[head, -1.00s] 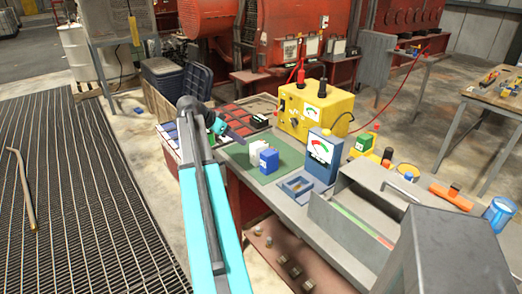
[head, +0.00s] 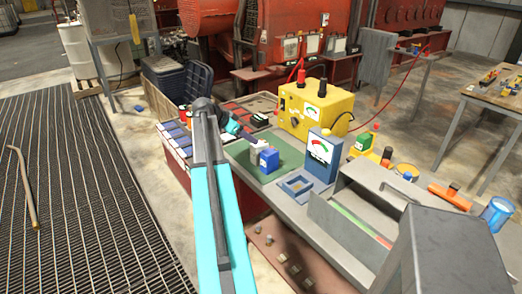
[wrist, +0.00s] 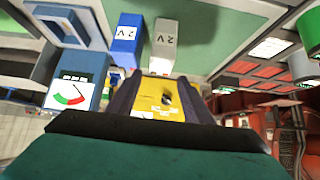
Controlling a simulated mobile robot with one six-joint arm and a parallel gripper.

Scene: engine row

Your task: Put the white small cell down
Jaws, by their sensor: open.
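The white small cell (head: 256,158) stands upright on the green mat (head: 285,172) on the bench, close beside a blue cell (head: 269,161). My gripper (wrist: 152,80) is open, with the fingers apart. I cannot tell whether a finger touches the white cell.
A yellow box with a dial (head: 316,108) stands behind the mat. A blue meter (head: 322,155) and a blue tray (head: 296,185) are to the right. A crate of cells (head: 178,140) is at the left. The mat's front part is clear.

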